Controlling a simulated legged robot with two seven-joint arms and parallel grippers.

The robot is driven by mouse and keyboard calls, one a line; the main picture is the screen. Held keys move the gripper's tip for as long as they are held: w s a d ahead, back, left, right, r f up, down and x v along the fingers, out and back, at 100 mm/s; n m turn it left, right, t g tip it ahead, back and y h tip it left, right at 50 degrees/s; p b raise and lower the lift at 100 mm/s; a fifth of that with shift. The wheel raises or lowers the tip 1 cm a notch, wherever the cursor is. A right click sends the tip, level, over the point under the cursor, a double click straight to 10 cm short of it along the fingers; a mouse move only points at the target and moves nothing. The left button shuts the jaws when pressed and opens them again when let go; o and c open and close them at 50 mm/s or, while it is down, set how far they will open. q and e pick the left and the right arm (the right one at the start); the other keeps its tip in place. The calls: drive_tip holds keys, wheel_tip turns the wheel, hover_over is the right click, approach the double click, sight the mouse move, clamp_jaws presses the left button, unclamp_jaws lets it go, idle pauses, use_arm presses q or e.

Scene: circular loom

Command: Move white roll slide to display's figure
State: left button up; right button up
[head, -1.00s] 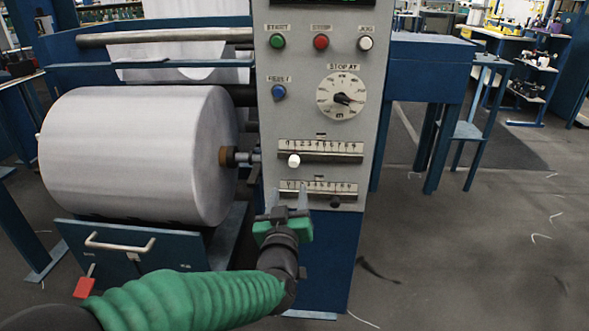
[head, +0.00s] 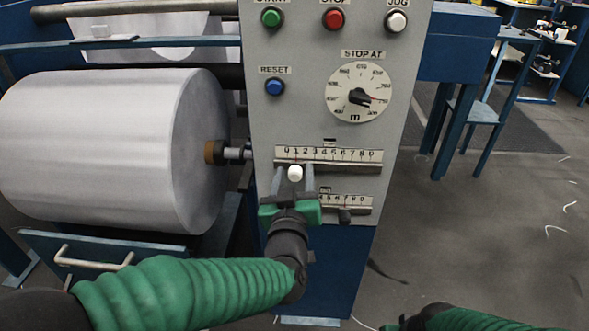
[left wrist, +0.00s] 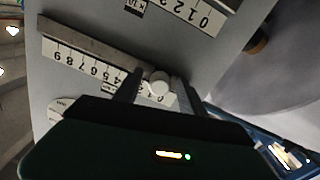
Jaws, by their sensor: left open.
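The white roll slide knob (head: 295,173) sits near the low end of the upper scale (head: 330,156), by about 1. My left gripper (head: 294,180) is open, with one finger on each side of the knob. In the left wrist view the white knob (left wrist: 159,84) is between the two fingers (left wrist: 154,92); firm contact cannot be told. The gripper body hides part of the lower scale. The figure display is out of the picture at the top. Of my right arm only a green sleeve and dark part show at the bottom edge.
A lower slide with a dark knob (head: 345,216) is just right of my left gripper. Above are the stop-at dial (head: 359,93), a blue reset button (head: 274,87) and a red button (head: 333,18). A large white roll (head: 105,150) stands at left. Open floor is at right.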

use_arm(q)
clamp_jaws()
drive_tip(key=shift+d, duration=0.1)
idle(1.2)
